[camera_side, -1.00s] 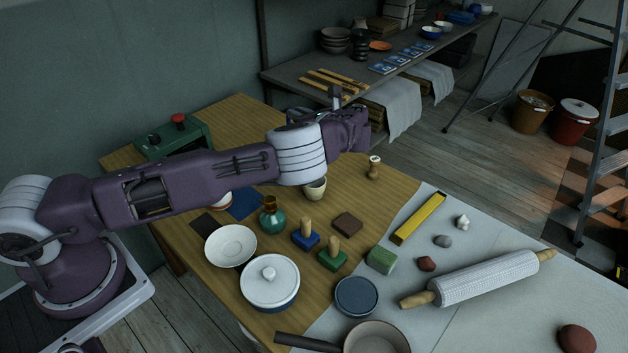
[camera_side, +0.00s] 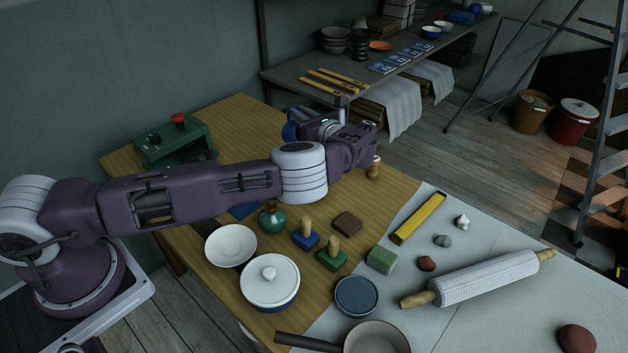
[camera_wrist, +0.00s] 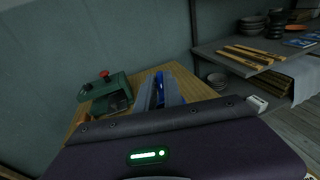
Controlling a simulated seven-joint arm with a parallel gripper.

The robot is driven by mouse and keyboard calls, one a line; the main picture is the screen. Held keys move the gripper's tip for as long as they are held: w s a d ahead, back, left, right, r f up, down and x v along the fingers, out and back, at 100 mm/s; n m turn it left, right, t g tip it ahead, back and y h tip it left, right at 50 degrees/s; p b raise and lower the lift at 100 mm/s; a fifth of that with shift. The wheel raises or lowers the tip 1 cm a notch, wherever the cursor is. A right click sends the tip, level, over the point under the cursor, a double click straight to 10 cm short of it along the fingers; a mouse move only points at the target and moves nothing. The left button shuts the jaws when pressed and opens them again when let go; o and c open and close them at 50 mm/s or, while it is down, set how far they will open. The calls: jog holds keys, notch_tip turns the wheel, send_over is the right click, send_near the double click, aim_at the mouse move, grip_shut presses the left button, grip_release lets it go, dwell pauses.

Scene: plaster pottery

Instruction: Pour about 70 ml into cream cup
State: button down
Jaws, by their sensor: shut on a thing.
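My gripper (camera_wrist: 158,92) is shut on a blue thing (camera_wrist: 160,80), of which only a narrow strip shows between the fingers in the wrist view. In the side view part of this blue thing (camera_side: 290,131) shows at the left of my wrist, held above the back of the wooden table. Its full shape, its opening and any liquid are hidden. The cream cup is not visible now; my arm covers the place where it stood in the earlier side view. I cannot tell how the blue thing lies relative to the cup.
A green machine with a red knob (camera_side: 173,141) stands at the table's back left. A shelf (camera_side: 292,73) is behind.

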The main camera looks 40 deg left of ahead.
aim_at(292, 121)
jog(key=shift+s+d+r+y, duration=0.15)
jog(key=shift+d+r+y, duration=0.1)
jog(key=shift+d+y, duration=0.25)
dwell(0.8)
jog(key=shift+a+t+y, duration=0.2)
jog(key=shift+t+y, duration=0.1)
jog(key=shift+d+r+y, duration=0.1)
jog(key=shift+d+y, duration=0.15)
jog(key=shift+y, duration=0.25)
jog(key=a+h, duration=0.2)
jog(key=h, duration=0.1)
jog(key=shift+w+a, duration=0.25)
jog(key=shift+w, duration=0.05)
jog(key=shift+w+f+g+h, duration=0.1)
jog(key=shift+f+g+h, duration=0.2)
jog(key=shift+f+g, duration=0.1)
jog(key=shift+a+f+h, duration=0.1)
jog(key=shift+a+h, duration=0.3)
jog(key=a+h, duration=0.1)
jog(key=a+f+h, duration=0.1)
jog(key=shift+w+f+g+h, duration=0.25)
jog(key=shift+w+g+h, duration=0.05)
jog(key=shift+w, duration=0.05)
jog(key=shift+f, duration=0.15)
jog(key=shift+a, duration=0.1)
dwell(0.4)
